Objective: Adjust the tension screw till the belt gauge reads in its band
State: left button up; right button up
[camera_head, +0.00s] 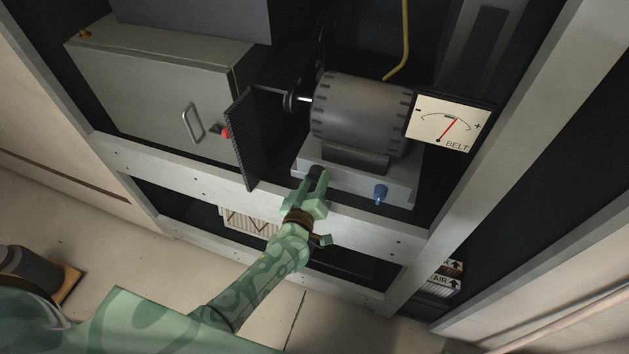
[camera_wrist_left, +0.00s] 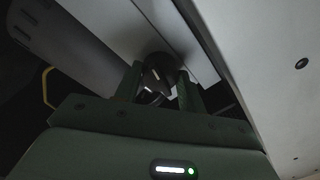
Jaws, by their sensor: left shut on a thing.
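The belt gauge (camera_head: 447,123) is a cream dial marked BELT, right of the grey motor (camera_head: 361,112). Its red needle leans right of upright; the tip is near a small dark green band on the arc, too small to tell if inside. My left gripper (camera_head: 317,181) is at the front of the motor's pale base (camera_head: 345,180), shut on a black knob (camera_head: 315,171), apparently the tension screw. In the left wrist view the dark knob (camera_wrist_left: 158,72) is between the two fingers (camera_wrist_left: 160,85). The belt is not clear to see. My right gripper is not in view.
A black mesh guard (camera_head: 243,140) stands left of the motor. The pale rack crossbar (camera_head: 365,228) runs under my left wrist. A grey-green box (camera_head: 160,85) fills the left bay.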

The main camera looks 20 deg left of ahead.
pick_arm(q)
jog(key=o, duration=1)
jog(key=s+p, duration=0.1)
jog(key=s, duration=0.4)
jog(key=s+p, duration=0.1)
jog(key=s, duration=0.5)
jog(key=s+p, duration=0.1)
jog(key=s, duration=0.4)
jog(key=shift+s+d+r, duration=0.1)
jog(key=shift+s+r, duration=0.05)
jog(key=shift+r, duration=0.2)
jog(key=shift+f, duration=0.1)
